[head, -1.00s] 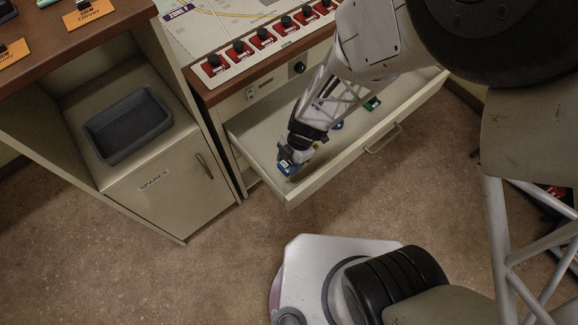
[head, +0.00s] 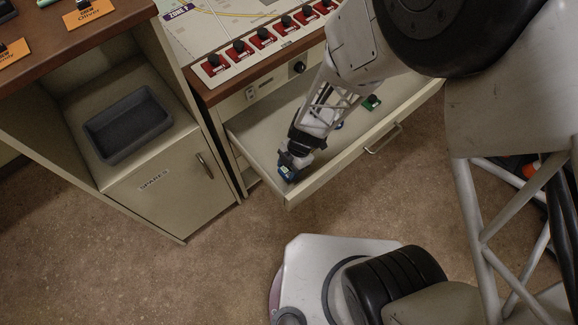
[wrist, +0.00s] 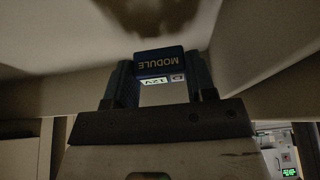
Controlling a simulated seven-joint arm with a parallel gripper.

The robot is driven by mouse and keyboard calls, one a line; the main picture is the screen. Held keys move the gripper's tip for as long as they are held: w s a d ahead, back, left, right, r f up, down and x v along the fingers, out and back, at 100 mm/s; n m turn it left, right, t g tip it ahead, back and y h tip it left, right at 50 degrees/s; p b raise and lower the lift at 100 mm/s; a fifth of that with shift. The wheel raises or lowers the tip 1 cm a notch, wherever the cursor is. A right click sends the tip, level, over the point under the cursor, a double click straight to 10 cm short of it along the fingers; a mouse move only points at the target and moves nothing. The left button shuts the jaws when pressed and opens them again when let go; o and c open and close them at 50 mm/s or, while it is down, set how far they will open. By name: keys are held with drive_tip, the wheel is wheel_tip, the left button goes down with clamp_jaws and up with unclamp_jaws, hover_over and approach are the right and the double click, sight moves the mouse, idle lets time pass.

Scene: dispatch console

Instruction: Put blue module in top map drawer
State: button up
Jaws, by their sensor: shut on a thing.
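The blue module (wrist: 160,63) shows in the wrist view, with "MODULE" and "12V" lettering. My gripper (wrist: 158,85) is shut on it, one finger on each side. In the head view my gripper (head: 289,168) is inside the open top map drawer (head: 336,165), at its left front corner, and the module (head: 287,174) is low in the drawer. I cannot tell whether the module touches the drawer floor.
A green-topped item (head: 371,102) and a blue round item (head: 338,126) lie farther right in the drawer. A row of red switches (head: 262,37) runs along the console above. The spares cabinet (head: 165,185) with a grey tray (head: 128,125) stands at left.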

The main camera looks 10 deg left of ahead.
drive_tip(key=shift+f, duration=0.45)
drive_tip(key=o, duration=0.9)
drive_tip(key=shift+o, duration=0.2)
drive_tip(key=shift+r, duration=0.2)
drive_tip(key=shift+r, duration=0.55)
drive_tip(key=v, duration=1.1)
drive_tip(key=shift+d+r, duration=0.15)
drive_tip(key=shift+r, duration=0.2)
drive_tip(key=shift+w, duration=0.15)
